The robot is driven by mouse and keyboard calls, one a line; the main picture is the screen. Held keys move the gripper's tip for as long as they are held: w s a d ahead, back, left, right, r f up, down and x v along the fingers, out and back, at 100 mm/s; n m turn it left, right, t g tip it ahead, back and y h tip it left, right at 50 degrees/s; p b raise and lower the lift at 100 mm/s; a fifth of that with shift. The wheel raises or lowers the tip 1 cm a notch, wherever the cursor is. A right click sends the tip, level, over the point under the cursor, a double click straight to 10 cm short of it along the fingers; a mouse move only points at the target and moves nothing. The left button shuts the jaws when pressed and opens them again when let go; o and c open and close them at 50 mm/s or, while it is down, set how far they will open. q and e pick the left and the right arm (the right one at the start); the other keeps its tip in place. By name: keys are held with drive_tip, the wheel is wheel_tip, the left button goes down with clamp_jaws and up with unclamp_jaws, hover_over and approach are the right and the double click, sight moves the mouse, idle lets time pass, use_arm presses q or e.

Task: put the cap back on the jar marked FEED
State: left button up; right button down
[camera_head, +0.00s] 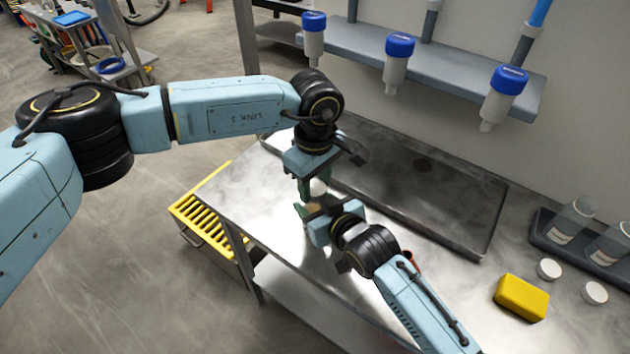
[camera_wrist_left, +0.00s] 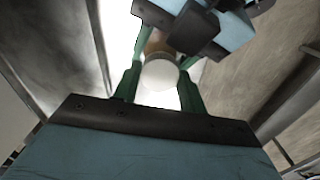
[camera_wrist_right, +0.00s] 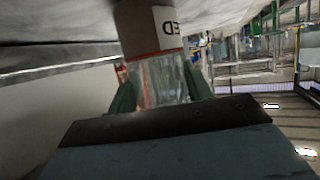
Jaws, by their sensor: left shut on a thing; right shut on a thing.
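My left gripper (camera_head: 311,188) is shut on a round white cap (camera_head: 319,187), above the workbench. In the left wrist view the cap (camera_wrist_left: 159,76) sits between the green fingers, with a brownish part of the jar (camera_wrist_left: 155,42) just beyond it. My right gripper (camera_head: 318,208) is shut on the jar; its arm comes from the lower right. In the right wrist view the jar (camera_wrist_right: 158,75) shows a brown band, clear glass and a white label with part of its lettering, "ED". The cap and jar are close together; I cannot tell whether they touch.
A dark metal tray (camera_head: 440,190) lies on the steel bench. A yellow block (camera_head: 521,297) and two loose white caps (camera_head: 549,269) (camera_head: 594,293) lie at the right, near a dark rack (camera_head: 549,237) with two jars. Blue-capped bottles (camera_head: 398,62) hang from the shelf above.

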use_arm(q)
drive_tip(key=o, duration=1.2)
drive_tip(key=shift+r, duration=0.1)
wheel_tip(320, 180, up, 12)
drive_tip(key=shift+f, duration=0.1)
use_arm(e)
drive_tip(key=c, duration=0.6)
unclamp_jaws()
drive_tip(key=shift+o, duration=0.2)
